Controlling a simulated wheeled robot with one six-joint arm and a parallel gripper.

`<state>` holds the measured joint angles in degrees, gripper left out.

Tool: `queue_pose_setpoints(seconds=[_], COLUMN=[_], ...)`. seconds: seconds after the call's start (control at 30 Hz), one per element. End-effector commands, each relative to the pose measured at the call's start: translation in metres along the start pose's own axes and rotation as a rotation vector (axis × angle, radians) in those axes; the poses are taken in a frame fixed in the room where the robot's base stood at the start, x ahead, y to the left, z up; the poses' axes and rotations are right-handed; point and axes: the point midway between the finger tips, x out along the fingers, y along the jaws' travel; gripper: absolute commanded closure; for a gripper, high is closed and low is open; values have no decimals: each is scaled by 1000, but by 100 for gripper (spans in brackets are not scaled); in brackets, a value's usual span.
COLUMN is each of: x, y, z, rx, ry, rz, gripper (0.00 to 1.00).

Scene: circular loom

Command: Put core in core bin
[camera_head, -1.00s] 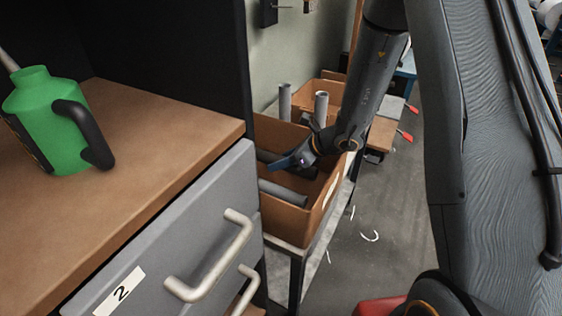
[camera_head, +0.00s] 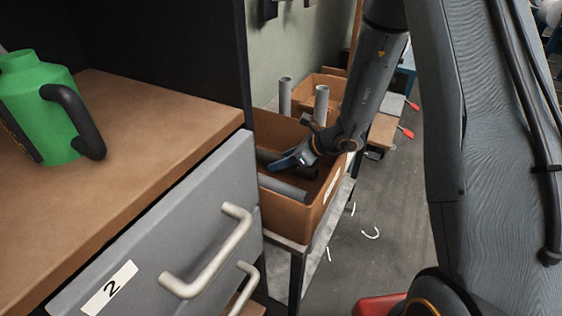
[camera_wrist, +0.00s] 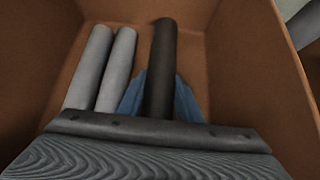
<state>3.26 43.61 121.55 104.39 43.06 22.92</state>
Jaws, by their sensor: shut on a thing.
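My gripper (camera_head: 290,162) is down inside a brown open bin (camera_head: 318,212). In the wrist view, the blue fingers of my gripper (camera_wrist: 158,98) are shut around a dark grey core (camera_wrist: 163,50), which points away from me along the bin floor. Two lighter grey cores (camera_wrist: 92,65) (camera_wrist: 118,68) lie side by side to its left in the bin.
Another brown box (camera_head: 320,84) stands behind, with two upright grey tubes (camera_head: 285,97) (camera_head: 321,103) near it. A worktop (camera_head: 150,125) with a green can (camera_head: 45,110) and a grey drawer (camera_head: 170,235) labelled 2 is at left.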

Motion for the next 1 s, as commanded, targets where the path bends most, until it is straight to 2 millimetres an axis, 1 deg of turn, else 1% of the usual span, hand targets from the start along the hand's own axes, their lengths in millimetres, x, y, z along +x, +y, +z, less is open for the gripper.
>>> queue_pose_setpoints(seconds=[0.1, 0.13, 0.23, 0.53, 0.67, 0.77, 1.0], x=[0, 0, 0, 0, -3, -11, -40], y=[0, 0, 0, 0, 0, 0, 3], z=[0, 0, 0, 0, 4, 13, 45], rx=[0, 0, 0, 0, 0, -2, -4], ry=[0, 0, 0, 0, 0, -2, -3], rz=[0, 0, 0, 0, -1, -2, -2], gripper=[95, 63, 46, 46, 46, 46, 46])
